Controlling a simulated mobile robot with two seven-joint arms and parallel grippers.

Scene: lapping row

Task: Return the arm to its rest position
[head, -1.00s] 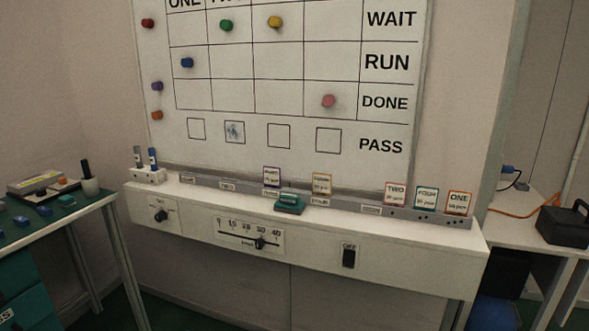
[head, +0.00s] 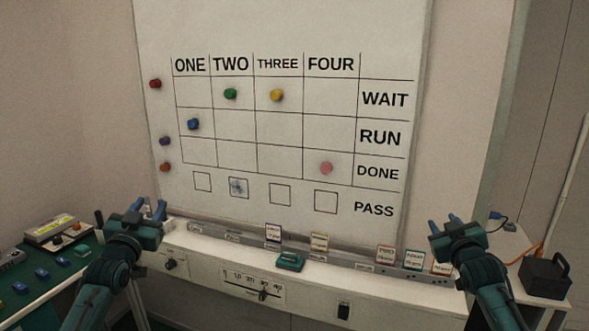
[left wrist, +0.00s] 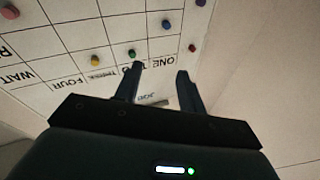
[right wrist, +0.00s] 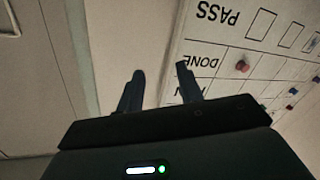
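My left gripper (head: 148,212) is raised at the lower left of the head view, in front of the whiteboard's lower left corner. Its fingers (left wrist: 160,88) stand apart with nothing between them in the left wrist view. My right gripper (head: 456,226) is raised at the lower right, in front of the board's lower right edge. Its fingers (right wrist: 160,88) are also apart and empty in the right wrist view. Both arms come up from the bottom of the head view. Neither gripper visibly touches anything.
The whiteboard (head: 230,30) carries a grid with several coloured magnets. Below it a ledge holds small cards and a green eraser (head: 290,262). A green-topped table (head: 75,283) stands at left. A black box (head: 545,278) sits on a bench at right.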

